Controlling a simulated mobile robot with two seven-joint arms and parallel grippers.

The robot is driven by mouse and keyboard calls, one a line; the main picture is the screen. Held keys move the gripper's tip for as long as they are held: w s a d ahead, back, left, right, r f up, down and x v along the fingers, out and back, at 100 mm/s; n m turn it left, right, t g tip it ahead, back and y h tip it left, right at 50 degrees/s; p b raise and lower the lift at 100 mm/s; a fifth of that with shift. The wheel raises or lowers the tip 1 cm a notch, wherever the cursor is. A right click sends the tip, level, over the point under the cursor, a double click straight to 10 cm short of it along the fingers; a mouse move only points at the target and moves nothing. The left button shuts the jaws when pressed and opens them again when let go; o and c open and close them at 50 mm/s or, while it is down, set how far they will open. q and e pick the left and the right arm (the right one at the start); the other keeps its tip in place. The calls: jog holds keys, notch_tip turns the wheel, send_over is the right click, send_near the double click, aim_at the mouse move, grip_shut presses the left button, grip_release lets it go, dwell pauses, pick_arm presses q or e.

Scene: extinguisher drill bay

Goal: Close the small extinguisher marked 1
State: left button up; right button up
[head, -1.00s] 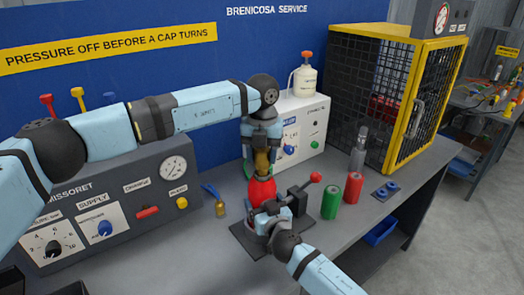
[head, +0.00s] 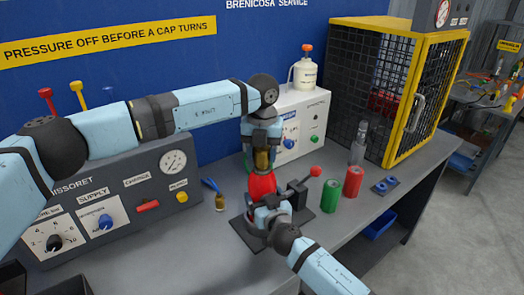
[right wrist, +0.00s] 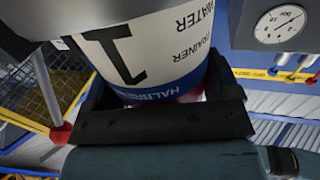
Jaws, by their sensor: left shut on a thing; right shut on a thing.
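The small red extinguisher (head: 262,184) stands upright at the clamp on the bench. Its white label (right wrist: 150,50) shows a large black 1 in the right wrist view. My left gripper (head: 262,160) points down over its top and is shut on a brass-coloured cap (head: 262,157); whether the cap is seated cannot be told. My right gripper (head: 265,208) is shut around the extinguisher's body, low down, and hides its lower part. In the right wrist view its dark jaws (right wrist: 155,105) lie around the labelled body.
The clamp's red-knobbed lever (head: 315,171) is close to the right of the extinguisher. A green can (head: 330,196) and a red can (head: 353,182) stand further right. A small brass piece (head: 220,202) stands left. The pressure panel (head: 125,190) is behind left, a yellow-framed cage (head: 400,90) behind right.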

pick_arm(q)
jog(key=shift+f, duration=0.25)
